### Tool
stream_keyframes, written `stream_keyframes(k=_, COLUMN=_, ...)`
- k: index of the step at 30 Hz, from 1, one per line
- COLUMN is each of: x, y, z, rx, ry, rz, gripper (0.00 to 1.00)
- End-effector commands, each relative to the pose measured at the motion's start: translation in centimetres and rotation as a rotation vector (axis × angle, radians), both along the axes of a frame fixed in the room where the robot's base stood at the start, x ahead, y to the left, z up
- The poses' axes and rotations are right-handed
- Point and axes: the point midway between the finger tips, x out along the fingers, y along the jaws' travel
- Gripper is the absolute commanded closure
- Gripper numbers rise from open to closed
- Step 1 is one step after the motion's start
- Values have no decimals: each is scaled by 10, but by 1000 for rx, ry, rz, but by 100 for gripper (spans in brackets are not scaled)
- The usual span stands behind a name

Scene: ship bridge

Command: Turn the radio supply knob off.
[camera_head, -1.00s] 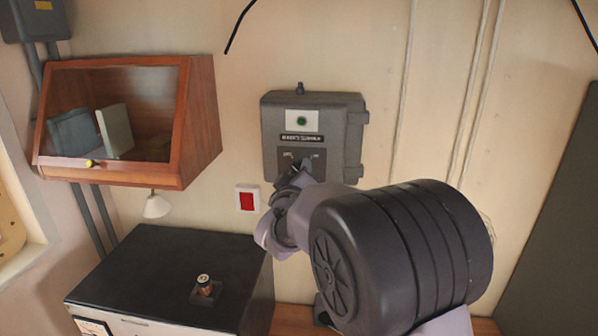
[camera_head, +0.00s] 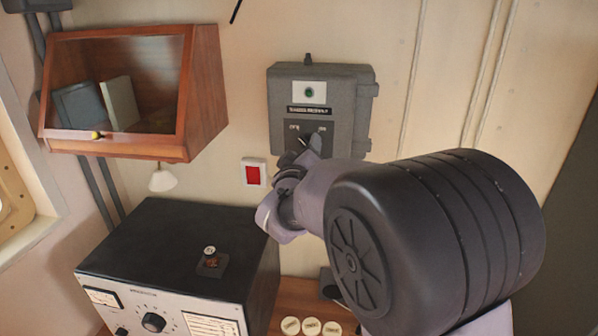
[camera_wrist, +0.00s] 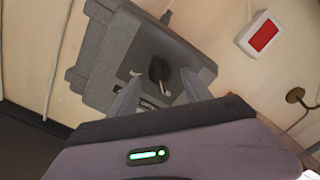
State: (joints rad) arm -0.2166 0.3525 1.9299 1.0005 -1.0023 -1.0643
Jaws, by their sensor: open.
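The radio supply box (camera_head: 350,95) is a grey wall box with a green lamp and a dark label above a dark switch plate. My gripper (camera_head: 310,145) is in front of that plate and largely hides the knob in the head view. In the wrist view the black knob (camera_wrist: 158,70) shows on the dark plate of the box (camera_wrist: 105,60), with a lighter bar pointing down and slightly right. My gripper (camera_wrist: 161,76) is open. Its fingers appear on either side of the knob; I cannot tell whether they touch it.
A red square in a white frame (camera_head: 254,173) is on the wall left of my arm. A wooden glass-front cabinet (camera_head: 205,90) hangs at left. Below it is a black-topped radio set (camera_head: 165,235). Several white round pieces (camera_head: 311,326) lie on the wooden surface.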

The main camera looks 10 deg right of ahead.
Motion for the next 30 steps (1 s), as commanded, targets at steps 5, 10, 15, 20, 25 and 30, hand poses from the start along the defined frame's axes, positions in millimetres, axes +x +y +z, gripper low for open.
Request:
stream_keyframes(k=5, x=-57, y=20, z=-4, rx=1, ry=-2, rz=4, gripper=43)
stream_keyframes(k=10, x=-104, y=35, z=-2, rx=1, ry=-1, rz=4, gripper=43)
stream_keyframes(k=15, x=-130, y=43, z=-1, rx=0, ry=0, rz=1, gripper=43)
stream_keyframes(k=20, x=-135, y=44, z=-1, rx=0, ry=1, rz=0, gripper=43)
stream_keyframes(k=25, x=-135, y=44, z=-1, rx=0, ry=1, rz=0, gripper=43)
stream_keyframes(k=30, x=-141, y=46, z=-57, rx=200, ry=18, rz=100, gripper=43)
